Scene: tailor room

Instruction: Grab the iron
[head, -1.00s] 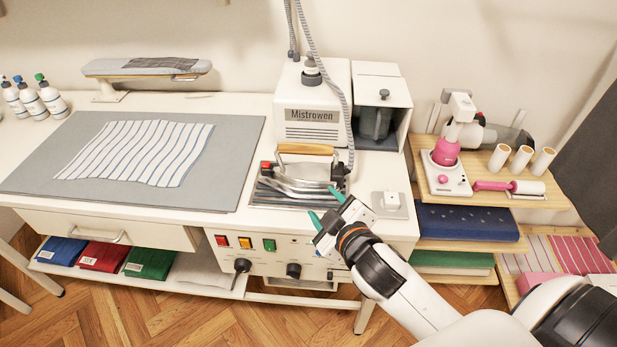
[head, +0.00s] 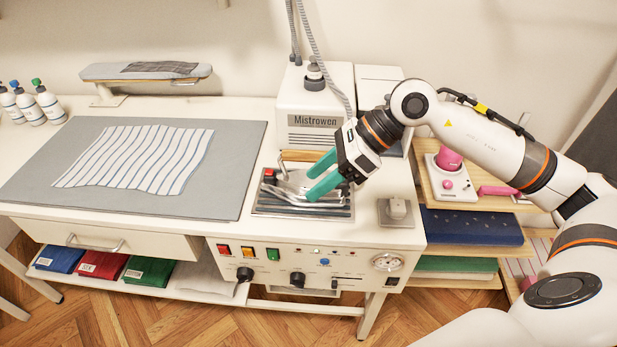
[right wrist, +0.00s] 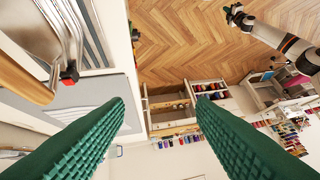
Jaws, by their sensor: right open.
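The iron (head: 298,156) rests on a metal plate at the front of the ironing station. Its wooden handle and metal body are partly hidden behind my right gripper (head: 307,185). That gripper has green fingers, which are apart, empty and pointing left over the iron. In the right wrist view, the iron's wooden handle (right wrist: 22,78) and red button are at the upper left, outside the spread fingers (right wrist: 158,105). A white arm with a small dark end (right wrist: 238,15) shows far off at the upper right, likely my left one; its jaw state is unclear.
The white steam unit (head: 312,110) stands close behind the iron, with a hose rising from it. A striped cloth (head: 135,157) lies on the grey mat (head: 215,190) at left. A control panel (head: 325,262) lies below the iron. Shelves (head: 430,185) stand at right.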

